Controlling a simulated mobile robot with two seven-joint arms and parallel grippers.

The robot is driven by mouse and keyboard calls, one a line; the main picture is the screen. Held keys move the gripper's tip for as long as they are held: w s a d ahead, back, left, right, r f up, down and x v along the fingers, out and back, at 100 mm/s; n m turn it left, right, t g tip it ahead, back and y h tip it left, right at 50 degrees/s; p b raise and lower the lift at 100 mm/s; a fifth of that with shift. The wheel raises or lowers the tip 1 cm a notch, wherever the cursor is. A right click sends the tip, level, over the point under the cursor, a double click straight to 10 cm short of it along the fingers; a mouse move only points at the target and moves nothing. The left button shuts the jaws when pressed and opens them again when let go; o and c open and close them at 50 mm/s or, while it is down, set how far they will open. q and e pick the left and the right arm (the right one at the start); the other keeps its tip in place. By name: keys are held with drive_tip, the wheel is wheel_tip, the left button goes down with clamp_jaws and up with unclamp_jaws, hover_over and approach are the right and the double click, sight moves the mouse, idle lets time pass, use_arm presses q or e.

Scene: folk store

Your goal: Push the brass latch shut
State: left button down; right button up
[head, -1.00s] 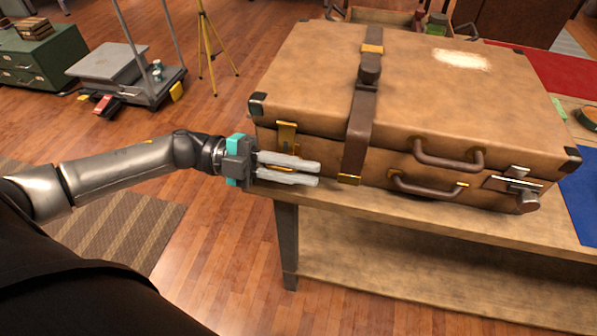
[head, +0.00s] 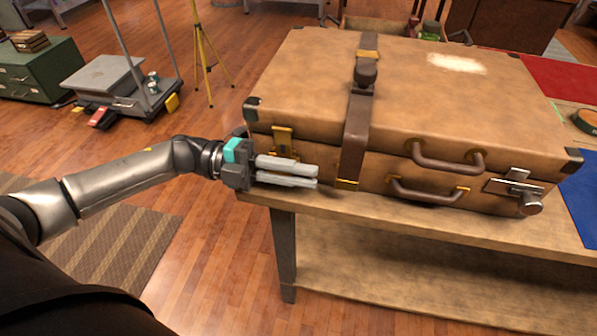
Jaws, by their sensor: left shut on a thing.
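The brass latch (head: 283,139) sits at the left end of the brown suitcase's (head: 450,105) front face, across the seam between lid and body. Its lower part is partly hidden by my left gripper. My left gripper (head: 316,175) lies in front of the suitcase just below the visible part of the latch, its fingers pointing right along the front face. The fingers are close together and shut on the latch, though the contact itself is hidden. The suitcase lid is down. My right gripper is out of view.
The suitcase stands on a wooden bench (head: 420,228). A leather strap (head: 355,135) runs over it, right of the fingertips. Two handles and a silver latch (head: 514,187) are on the front face further right. A trolley (head: 105,75) and green cabinet (head: 40,68) stand far left.

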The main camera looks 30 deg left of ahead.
use_arm(q)
drive_tip(key=c, duration=1.1)
unclamp_jaws()
drive_tip(key=shift+f, duration=0.25)
drive_tip(key=shift+c, duration=0.2)
drive_tip(key=shift+o, duration=1.2)
drive_tip(key=shift+r, duration=0.1)
drive_tip(key=shift+a, duration=0.55)
drive_tip(key=v, duration=1.4)
drive_tip(key=shift+s+p, duration=0.2)
drive_tip(key=shift+p, duration=0.25)
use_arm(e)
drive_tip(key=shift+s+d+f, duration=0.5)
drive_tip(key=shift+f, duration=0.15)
use_arm(q)
drive_tip(key=shift+r, duration=0.1)
